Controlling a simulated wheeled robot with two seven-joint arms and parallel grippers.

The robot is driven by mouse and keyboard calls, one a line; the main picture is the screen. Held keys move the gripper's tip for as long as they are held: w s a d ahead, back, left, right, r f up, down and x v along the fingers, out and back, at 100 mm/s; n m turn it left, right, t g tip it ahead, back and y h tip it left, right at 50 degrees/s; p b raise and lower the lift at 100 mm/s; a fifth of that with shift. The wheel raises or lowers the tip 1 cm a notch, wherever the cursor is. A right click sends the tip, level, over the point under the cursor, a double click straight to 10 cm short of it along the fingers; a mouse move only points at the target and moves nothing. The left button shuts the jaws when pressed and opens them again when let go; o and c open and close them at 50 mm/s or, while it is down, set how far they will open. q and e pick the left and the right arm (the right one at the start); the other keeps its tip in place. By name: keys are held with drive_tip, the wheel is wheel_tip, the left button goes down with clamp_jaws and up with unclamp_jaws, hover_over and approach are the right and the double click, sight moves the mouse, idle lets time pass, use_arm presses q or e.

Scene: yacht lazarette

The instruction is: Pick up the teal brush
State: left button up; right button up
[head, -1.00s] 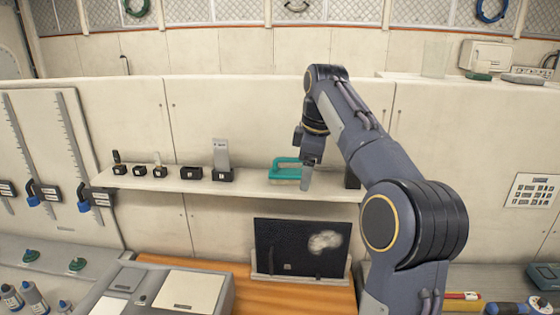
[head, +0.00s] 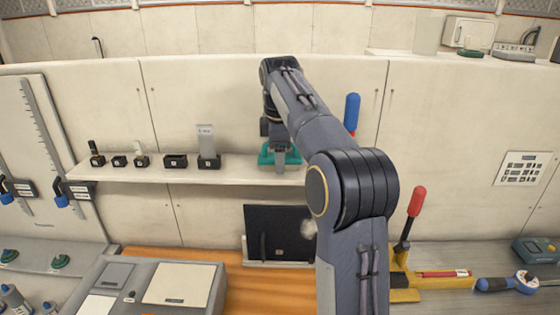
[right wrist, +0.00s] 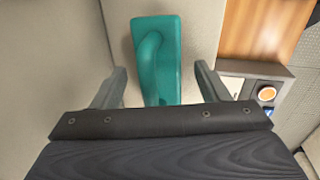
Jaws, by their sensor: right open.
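The teal brush (head: 266,155) lies on the narrow wall shelf, partly hidden behind my right gripper in the head view. Its teal back and raised handle show clearly in the right wrist view (right wrist: 158,60). My right gripper (head: 281,166) is over the brush, pointing down. In the right wrist view the two grey fingers (right wrist: 162,88) stand apart, one on each side of the brush, with a gap to it on both sides. Nothing is held. My left gripper is not in view.
The wall shelf (head: 130,172) also carries several small black holders and a grey upright piece (head: 207,142) left of the brush. A dark panel (head: 275,230) stands below. A blue-handled tool (head: 351,113) and a red-handled tool (head: 412,212) are right of my arm.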

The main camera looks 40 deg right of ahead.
drive_tip(key=shift+w, duration=0.1)
drive_tip(key=shift+c, duration=0.9)
drive_tip(key=c, duration=0.9)
drive_tip(key=shift+r+p, duration=0.45)
drive_tip(key=shift+p, duration=0.15)
drive_tip(key=shift+r+p, duration=0.75)
drive_tip(key=shift+r, duration=0.15)
drive_tip(key=s+a+r, duration=0.6)
drive_tip(key=s+r, duration=0.1)
drive_tip(key=s+a+r, duration=0.3)
drive_tip(key=shift+s+r, duration=0.15)
drive_tip(key=shift+s, duration=0.25)
